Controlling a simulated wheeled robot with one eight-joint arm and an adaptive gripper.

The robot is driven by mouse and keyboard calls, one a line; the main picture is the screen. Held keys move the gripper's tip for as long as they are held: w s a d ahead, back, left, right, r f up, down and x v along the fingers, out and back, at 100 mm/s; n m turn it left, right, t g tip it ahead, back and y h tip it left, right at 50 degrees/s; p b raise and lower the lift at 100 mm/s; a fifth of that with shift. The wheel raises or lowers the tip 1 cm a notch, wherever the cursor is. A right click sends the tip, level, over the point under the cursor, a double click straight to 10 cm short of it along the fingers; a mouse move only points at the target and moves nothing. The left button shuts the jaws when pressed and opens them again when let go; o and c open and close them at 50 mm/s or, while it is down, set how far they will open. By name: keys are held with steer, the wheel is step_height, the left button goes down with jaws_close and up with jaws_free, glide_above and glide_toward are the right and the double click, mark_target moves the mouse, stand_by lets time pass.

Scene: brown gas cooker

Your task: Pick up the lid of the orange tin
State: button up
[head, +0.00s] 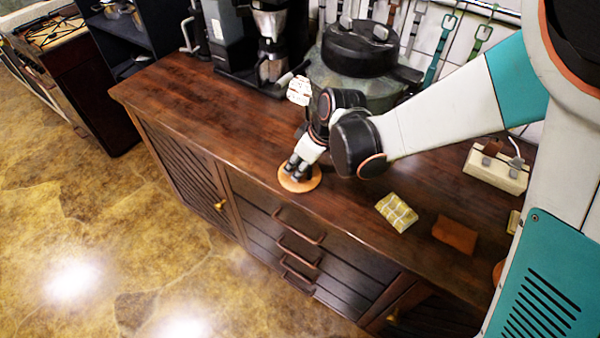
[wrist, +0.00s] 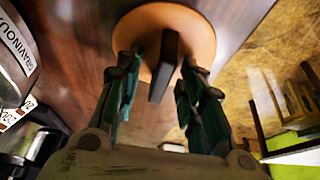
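The lid (head: 299,185) is a round, flat orange-brown disc on the dark wooden counter near its front edge. In the wrist view the lid (wrist: 205,42) has an upright dark bar handle (wrist: 168,62) across its middle. My gripper (head: 293,170) reaches down over the lid. In the wrist view my gripper (wrist: 157,70) is open, with one finger on each side of the handle and visible gaps between. The fingers hide part of the lid. An orange rounded thing (head: 497,272) shows partly at the right, behind my body; I cannot tell whether it is the tin.
A large lidded pot (head: 360,48) stands close behind my gripper, with a coffee grinder (head: 272,35) to its left. A yellow checked packet (head: 397,211), a brown block (head: 455,234) and a white power strip (head: 495,168) lie to the right. The counter left of the lid is clear.

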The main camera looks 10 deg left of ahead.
steer(key=shift+c, duration=0.2)
jaws_close()
steer(key=shift+r, duration=0.15)
